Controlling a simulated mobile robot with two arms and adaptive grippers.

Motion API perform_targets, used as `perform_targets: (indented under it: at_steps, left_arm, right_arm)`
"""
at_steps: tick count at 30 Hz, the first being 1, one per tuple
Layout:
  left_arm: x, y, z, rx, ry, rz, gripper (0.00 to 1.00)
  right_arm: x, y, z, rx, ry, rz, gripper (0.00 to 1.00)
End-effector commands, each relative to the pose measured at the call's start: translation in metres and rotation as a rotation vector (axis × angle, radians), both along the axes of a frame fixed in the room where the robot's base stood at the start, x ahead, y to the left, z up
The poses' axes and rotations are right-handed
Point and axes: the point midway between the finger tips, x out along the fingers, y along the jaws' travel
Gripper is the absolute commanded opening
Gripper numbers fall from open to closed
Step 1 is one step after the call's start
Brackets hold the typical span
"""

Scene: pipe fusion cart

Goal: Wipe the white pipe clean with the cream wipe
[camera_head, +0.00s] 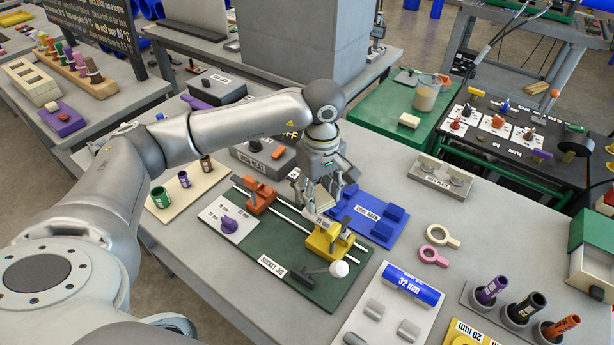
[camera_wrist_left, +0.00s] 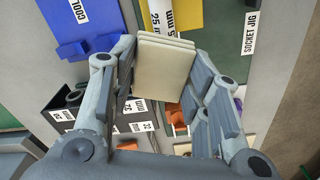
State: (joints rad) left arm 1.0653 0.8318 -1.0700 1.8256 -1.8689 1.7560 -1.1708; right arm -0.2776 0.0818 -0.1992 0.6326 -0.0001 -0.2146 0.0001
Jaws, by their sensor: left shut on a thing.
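My left gripper (camera_head: 318,196) is over the socket jig (camera_head: 262,250), just behind its yellow clamp (camera_head: 322,243). It is shut on the cream wipe (camera_wrist_left: 163,68), a flat layered pad held between the fingertips in the left wrist view. The wipe shows only partly in the head view, between the fingers. The yellow clamp (camera_wrist_left: 189,18) lies beyond the wipe in the wrist view, with a white 25 mm marking beside it. Whether the wipe touches anything is unclear. My right gripper is not in view.
An orange clamp (camera_head: 260,196) stands on the jig's left rails, and a white-knobbed lever (camera_head: 339,269) at its front. The blue cooling rack (camera_head: 372,217) is to the right. A blue 32 mm pipe (camera_head: 411,284) lies at front right. Bench is clear around the two rings (camera_head: 443,236).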

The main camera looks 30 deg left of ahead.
Motion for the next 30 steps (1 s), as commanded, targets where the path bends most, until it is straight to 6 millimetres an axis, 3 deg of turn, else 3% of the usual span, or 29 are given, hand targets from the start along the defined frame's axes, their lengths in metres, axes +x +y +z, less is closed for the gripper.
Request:
perform_targets:
  at_steps: [9,15,30]
  left_arm:
    - [0.000,0.000,0.032,0.000,-0.001,0.009,0.21]
    - [-0.001,-0.001,0.043,0.001,0.000,0.011,0.21]
    - [-0.001,-0.001,0.043,0.001,0.000,0.012,0.21]
  right_arm:
    - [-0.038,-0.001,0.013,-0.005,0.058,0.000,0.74]
    - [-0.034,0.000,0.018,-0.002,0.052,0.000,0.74]
    - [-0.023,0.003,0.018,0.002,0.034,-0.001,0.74]
